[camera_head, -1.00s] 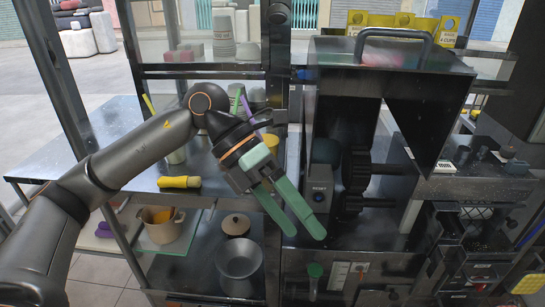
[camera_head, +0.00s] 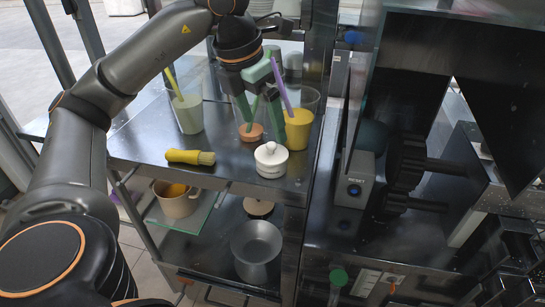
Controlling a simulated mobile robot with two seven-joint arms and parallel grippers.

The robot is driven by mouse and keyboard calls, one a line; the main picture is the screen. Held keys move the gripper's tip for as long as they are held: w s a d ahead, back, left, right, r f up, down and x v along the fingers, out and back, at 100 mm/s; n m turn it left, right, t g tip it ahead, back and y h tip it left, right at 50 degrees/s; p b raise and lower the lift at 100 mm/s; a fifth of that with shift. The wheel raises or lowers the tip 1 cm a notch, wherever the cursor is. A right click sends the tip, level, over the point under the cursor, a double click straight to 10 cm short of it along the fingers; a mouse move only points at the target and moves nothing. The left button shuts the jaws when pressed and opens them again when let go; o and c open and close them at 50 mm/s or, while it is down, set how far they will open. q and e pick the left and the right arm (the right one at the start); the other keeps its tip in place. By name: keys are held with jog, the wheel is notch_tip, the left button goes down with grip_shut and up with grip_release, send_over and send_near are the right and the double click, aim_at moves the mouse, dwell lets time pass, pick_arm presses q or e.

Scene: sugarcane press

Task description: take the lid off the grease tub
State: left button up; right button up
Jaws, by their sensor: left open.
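A small white tub (camera_head: 270,166) with a rounded lid and a knob (camera_head: 270,148) on top stands upright on the dark metal shelf; the lid sits on it. I take it for the grease tub. My left gripper (camera_head: 265,128) has green fingers, spread apart and pointing down, just behind and above the white tub. It seems to hold nothing, and I cannot tell whether a finger touches the cups around it. My right gripper is not in view.
Close to the fingers stand a clear cup with something orange (camera_head: 251,132) in it and a yellow-filled cup (camera_head: 298,130) with a purple stick. A pale cup (camera_head: 188,113) and yellow-handled brush (camera_head: 190,157) are left. The press (camera_head: 405,165) stands right.

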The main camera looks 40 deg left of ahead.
aim_at(270, 145)
pick_arm(q)
jog(key=x, duration=0.6)
jog(key=shift+f+b, duration=0.25)
jog(key=shift+b, duration=0.1)
jog(key=c, duration=1.1)
